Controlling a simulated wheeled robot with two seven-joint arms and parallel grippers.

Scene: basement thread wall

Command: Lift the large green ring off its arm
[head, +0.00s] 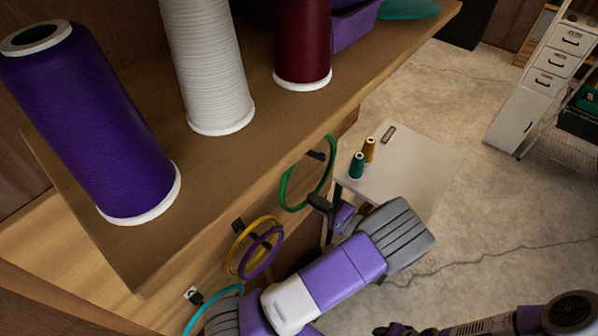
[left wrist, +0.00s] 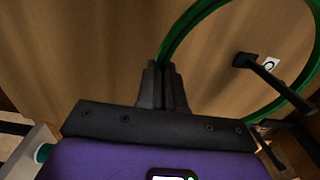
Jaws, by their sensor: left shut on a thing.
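The large green ring (head: 284,184) stands against the wooden front below the shelf. Its black arm (head: 316,155) shows inside the ring's outline, near the upper part. In the left wrist view the green ring (left wrist: 184,30) curves up from my fingertips, and the black arm (left wrist: 262,70) sticks out within its loop. I cannot tell whether ring and arm touch. My left gripper (head: 316,203) is shut on the ring's lower side; its fingers (left wrist: 163,82) hide the held part. My right gripper (head: 392,330) is at the bottom edge, partly cut off, its jaws unclear.
Yellow (head: 231,256) and purple (head: 263,264) rings hang left of the green one, with a teal ring (head: 196,310) lower left. Large thread cones stand on the shelf (head: 215,180) above. A small table (head: 410,165) with two small spools is behind my left gripper.

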